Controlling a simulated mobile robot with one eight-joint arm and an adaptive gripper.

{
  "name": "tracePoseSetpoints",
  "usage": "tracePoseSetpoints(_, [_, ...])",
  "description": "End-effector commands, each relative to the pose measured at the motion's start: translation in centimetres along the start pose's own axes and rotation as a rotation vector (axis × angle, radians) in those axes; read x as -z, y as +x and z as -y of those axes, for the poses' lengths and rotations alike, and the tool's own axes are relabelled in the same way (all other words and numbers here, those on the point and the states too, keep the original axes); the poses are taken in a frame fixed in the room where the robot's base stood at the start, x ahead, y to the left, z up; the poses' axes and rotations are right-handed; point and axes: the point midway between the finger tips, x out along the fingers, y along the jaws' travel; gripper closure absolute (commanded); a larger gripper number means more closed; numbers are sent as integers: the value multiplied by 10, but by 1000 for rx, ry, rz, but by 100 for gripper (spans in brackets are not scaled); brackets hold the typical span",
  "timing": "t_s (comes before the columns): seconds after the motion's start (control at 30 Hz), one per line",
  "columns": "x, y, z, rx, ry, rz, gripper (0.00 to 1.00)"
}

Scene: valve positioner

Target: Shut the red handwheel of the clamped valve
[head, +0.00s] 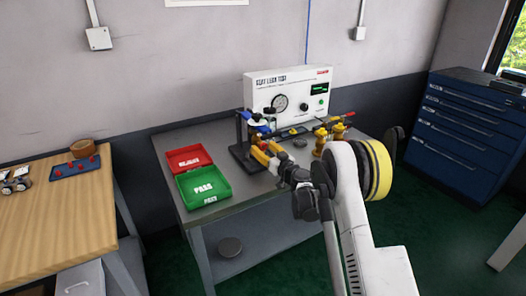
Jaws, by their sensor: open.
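The clamped valve is in the head view, in a dark clamp stand (240,155) on the grey bench, in front of the white test unit. Small blue parts show near the top of the stand. I cannot make out the red handwheel clearly: the parts there are small and partly behind my gripper. My gripper (262,153), with yellow fingers, is open and reaches from the right up to the stand. I cannot tell whether it touches the valve.
A red REJECT tray (190,149) and a green PASS tray (222,181) lie left of the stand. The white leak-test unit (262,96) stands behind. Brass valves (322,134) stand right. A wooden table (60,215) is left, a blue drawer cabinet (450,128) right.

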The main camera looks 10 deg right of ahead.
Motion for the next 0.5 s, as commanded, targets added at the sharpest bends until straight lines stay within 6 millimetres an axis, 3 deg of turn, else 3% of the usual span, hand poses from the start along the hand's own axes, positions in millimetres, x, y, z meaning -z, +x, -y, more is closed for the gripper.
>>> tracePoseSetpoints(0.33, [1, 5, 0, 0, 0, 0, 50])
tracePoseSetpoints(0.5, [1, 4, 0, 1, 0, 0, 100])
